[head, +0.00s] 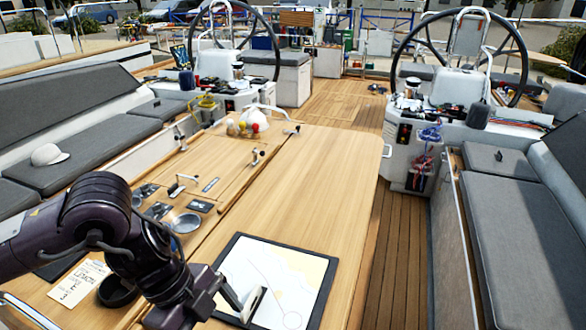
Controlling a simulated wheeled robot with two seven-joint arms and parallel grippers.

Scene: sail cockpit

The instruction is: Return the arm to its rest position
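My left arm, dark and jointed, comes in from the left over the near end of the wooden cockpit table (310,180). My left gripper (243,303) is low in the view, over the left part of a chart in a black frame (318,300). A dark finger points down to the right, and a pale, narrow piece with a dark edge stands beside its tip. I cannot tell whether this piece is the other finger or a separate thing, nor whether the gripper touches the chart. My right gripper is not in view.
A handwritten note (77,283), a round metal dish (186,223) and small items lie on the table's left side. A white bowl with coloured balls (247,124) stands at the far end. The table's middle right is bare. A white cap (48,155) lies on the left bench.

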